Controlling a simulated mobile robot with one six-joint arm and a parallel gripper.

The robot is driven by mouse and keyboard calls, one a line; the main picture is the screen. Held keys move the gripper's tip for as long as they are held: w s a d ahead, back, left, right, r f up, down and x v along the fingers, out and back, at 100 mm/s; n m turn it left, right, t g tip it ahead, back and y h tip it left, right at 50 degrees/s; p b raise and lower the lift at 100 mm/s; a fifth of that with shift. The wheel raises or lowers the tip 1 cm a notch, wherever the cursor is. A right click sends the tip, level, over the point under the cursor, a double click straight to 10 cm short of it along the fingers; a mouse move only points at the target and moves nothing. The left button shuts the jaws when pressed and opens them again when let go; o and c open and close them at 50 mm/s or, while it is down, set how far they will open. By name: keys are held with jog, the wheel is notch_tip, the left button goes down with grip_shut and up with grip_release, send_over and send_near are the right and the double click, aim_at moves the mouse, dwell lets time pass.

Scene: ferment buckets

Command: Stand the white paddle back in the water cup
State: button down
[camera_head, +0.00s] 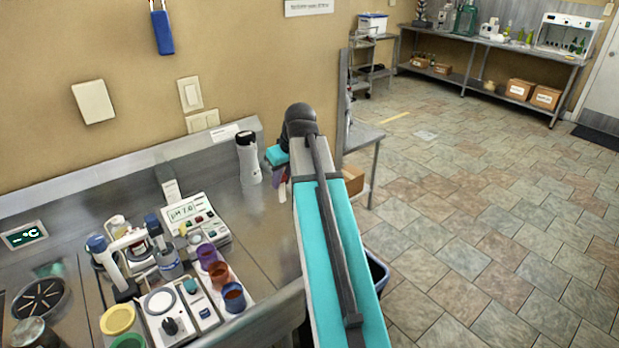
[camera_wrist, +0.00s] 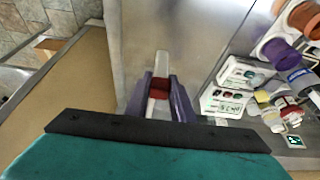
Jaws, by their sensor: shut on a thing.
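My gripper (camera_wrist: 160,92) is shut on the white paddle (camera_wrist: 161,63) by a dark red part between the purple fingers. The paddle's white end reaches past the fingertips, over bare steel. In the head view my gripper (camera_head: 281,183) hangs above the steel bench at its right part, mostly hidden by my arm. Several cups stand on the bench to its left: a purple cup (camera_head: 206,255), an orange-brown cup (camera_head: 219,272) and a blue cup (camera_head: 234,297). I cannot tell which vessel is the water cup.
A white and black bottle (camera_head: 248,158) stands close left of my gripper. A pH meter (camera_head: 195,220) and a stirrer unit (camera_head: 178,312) crowd the bench's left part. The steel bench (camera_head: 258,218) is bare between the meter and my arm. The wall runs behind.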

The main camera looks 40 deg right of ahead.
jog(key=w+a+b, duration=0.1)
jog(key=w+a, duration=0.1)
jog(key=a, duration=0.8)
jog(key=w+a+b, duration=0.1)
jog(key=w+a, duration=0.1)
jog(key=a, duration=0.8)
jog(key=shift+f+b, duration=0.3)
